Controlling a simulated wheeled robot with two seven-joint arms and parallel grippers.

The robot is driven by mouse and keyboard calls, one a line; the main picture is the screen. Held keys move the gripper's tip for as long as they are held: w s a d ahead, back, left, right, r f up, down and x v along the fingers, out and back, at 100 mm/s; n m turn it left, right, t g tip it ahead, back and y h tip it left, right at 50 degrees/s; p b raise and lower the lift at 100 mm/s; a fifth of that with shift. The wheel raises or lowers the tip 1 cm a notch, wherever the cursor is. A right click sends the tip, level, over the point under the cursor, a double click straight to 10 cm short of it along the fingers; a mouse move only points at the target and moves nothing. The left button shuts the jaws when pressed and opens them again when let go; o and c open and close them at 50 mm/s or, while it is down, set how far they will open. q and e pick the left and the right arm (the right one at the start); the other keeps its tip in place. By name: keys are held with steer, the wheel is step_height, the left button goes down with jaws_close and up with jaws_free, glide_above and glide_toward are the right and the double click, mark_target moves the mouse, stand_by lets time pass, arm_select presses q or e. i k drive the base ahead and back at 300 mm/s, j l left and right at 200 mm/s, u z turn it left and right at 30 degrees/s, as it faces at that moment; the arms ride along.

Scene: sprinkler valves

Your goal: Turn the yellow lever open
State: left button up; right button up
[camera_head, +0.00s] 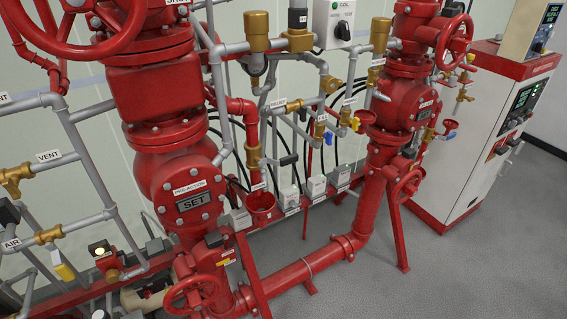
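A yellow lever (64,272) shows at the lower left, hanging down at a slant beneath a brass valve (48,236) on the grey pipe marked AIR. A second, smaller yellow handle (355,124) shows near the middle right, beside a red funnel cup. I cannot tell from this view which of them is the task's lever. Neither of my grippers is in view, and nothing touches either yellow part.
Large red valve bodies, one with a SET plate (196,204), and red handwheels (192,295) crowd the left and middle. A red floor pipe (305,268) runs across. A white and red cabinet (485,140) stands at right. Grey floor (470,270) is clear at lower right.

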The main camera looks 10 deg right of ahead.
mark_target(64, 271)
steer(key=u, duration=1.3)
